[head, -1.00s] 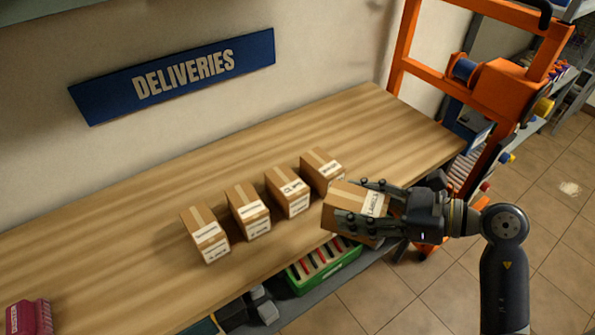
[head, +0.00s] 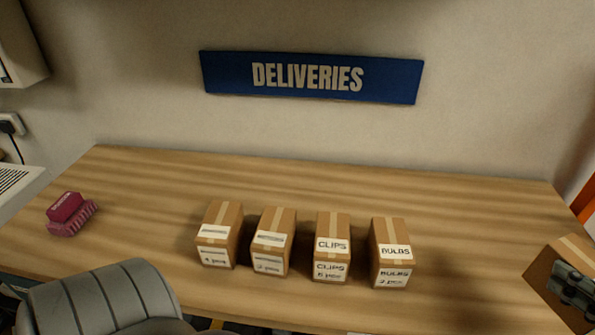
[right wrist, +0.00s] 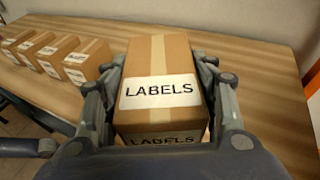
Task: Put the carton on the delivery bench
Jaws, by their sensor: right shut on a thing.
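The carton (right wrist: 160,60) is a brown box with a white label reading LABELS, seen from above in the right wrist view. My right gripper (right wrist: 162,85) is shut on it, one finger along each side. In the head view the carton (head: 548,275) shows at the right edge with part of my right gripper (head: 573,287) over it, partly cut off. It is by the front right part of the delivery bench (head: 320,180), a wooden top under a blue DELIVERIES sign (head: 311,77). I cannot tell its exact height over the bench. My left gripper is not in view.
Several similar cartons stand in a row on the bench, including a CLIPS carton (head: 332,247) and a BULBS carton (head: 390,253). A grey chair (head: 103,300) stands in front. The bench right of BULBS is clear.

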